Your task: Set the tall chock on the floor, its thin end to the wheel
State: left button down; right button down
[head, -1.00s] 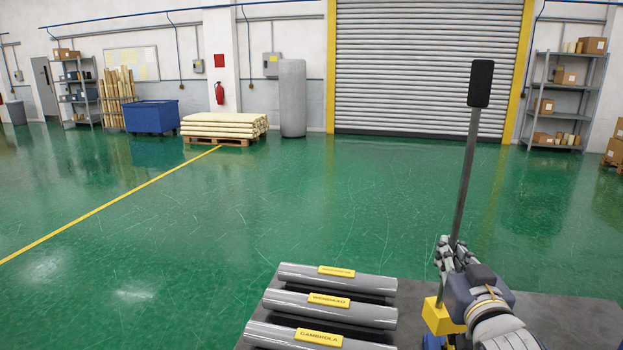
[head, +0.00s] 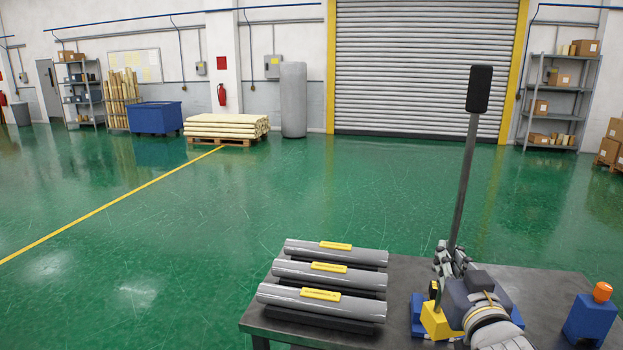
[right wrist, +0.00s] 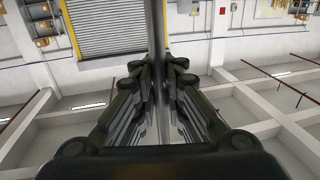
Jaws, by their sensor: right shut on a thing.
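The tall chock is a yellow block (head: 437,320) with a long grey rod (head: 463,180) and a black grip (head: 480,89) on top. My right gripper (head: 450,258) is shut on the rod, low down, above the block. The rod leans slightly right at its top. In the right wrist view, the rod (right wrist: 157,40) runs between the two fingers. The block shows over the grey table and partly hides behind my wrist; I cannot tell whether it touches anything. No wheel is in view, and my left gripper is out of view.
The dark grey table (head: 400,275) bears three wrapped rolls (head: 320,297) with yellow labels. A blue block (head: 416,305) sits by the chock. A blue container with an orange cap (head: 590,318) stands at the right. Green floor (head: 250,200) beyond is open.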

aim_at(429, 327)
jog(key=f, duration=0.1)
jog(key=a+f, duration=0.1)
jog(key=f, duration=0.1)
jog(key=shift+s+f+b, duration=0.1)
jog(key=shift+s+b, duration=0.05)
jog(key=shift+b, duration=0.15)
jog(key=s+a+f+b, duration=0.2)
jog(key=s+f, duration=0.7)
jog(key=s, duration=0.1)
jog(key=s+a+f+y+b, duration=0.1)
jog(key=s+a+f+b, duration=0.1)
jog(key=s+f, duration=0.8)
jog(key=shift+s+a+n+b, duration=0.3)
jog(key=shift+s+a, duration=0.15)
jog(key=shift+s, duration=0.3)
